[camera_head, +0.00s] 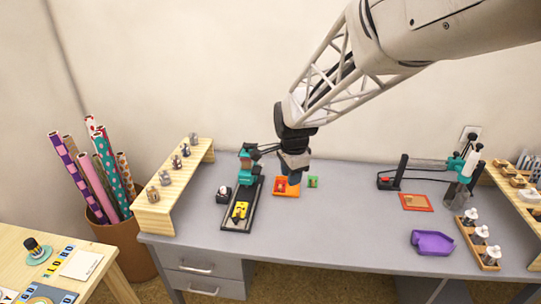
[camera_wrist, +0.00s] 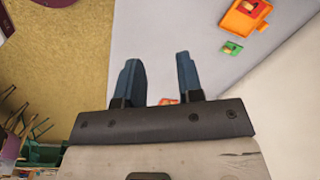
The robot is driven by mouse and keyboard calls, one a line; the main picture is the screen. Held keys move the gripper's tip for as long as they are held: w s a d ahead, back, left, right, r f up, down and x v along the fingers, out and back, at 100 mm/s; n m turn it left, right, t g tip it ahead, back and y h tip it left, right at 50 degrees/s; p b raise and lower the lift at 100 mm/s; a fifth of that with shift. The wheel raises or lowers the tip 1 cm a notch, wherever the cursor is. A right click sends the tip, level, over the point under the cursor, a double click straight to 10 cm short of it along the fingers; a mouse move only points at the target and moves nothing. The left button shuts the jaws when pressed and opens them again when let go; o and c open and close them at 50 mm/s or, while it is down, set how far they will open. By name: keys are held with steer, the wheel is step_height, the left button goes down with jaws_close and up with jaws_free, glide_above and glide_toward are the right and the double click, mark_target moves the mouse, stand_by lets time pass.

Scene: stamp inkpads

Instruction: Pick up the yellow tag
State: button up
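A yellow piece with dark marks (camera_head: 240,211), the only clearly yellow small thing on the grey desk, lies on a long black base (camera_head: 232,226) left of the desk's middle. It is too small to tell for sure that it is the tag. My gripper (camera_head: 294,178) hangs above the back of the desk, close to the orange tray, to the right of and behind the yellow piece. In the wrist view, its two blue-grey fingers (camera_wrist: 158,72) are apart with nothing held between them. I do not make out the yellow piece in the wrist view.
An orange tray (camera_head: 280,193) and a green piece (camera_head: 313,182) are near my gripper; the tray also shows in the wrist view (camera_wrist: 227,23). A teal-headed device (camera_head: 246,170) rises behind the black base. A purple tray (camera_head: 432,243) lies right. The desk's middle front is clear.

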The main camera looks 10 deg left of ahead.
steer(key=w+a+f+m, duration=0.2)
steer(key=a+f, duration=0.3)
steer(key=a, duration=0.1)
steer(key=w+a+f+m, duration=0.2)
steer(key=w+a+f, duration=0.1)
steer(key=a+f, duration=0.3)
steer(key=w+a+f+m+g, duration=0.1)
steer(key=w+a+f+m, duration=0.1)
steer(key=a+f, duration=0.4)
steer(key=shift+w+a, duration=0.3)
steer(key=shift+a, duration=0.3)
steer(key=shift+f, duration=1.2)
steer(key=shift+f, duration=2.65)
steer(key=c, duration=0.4)
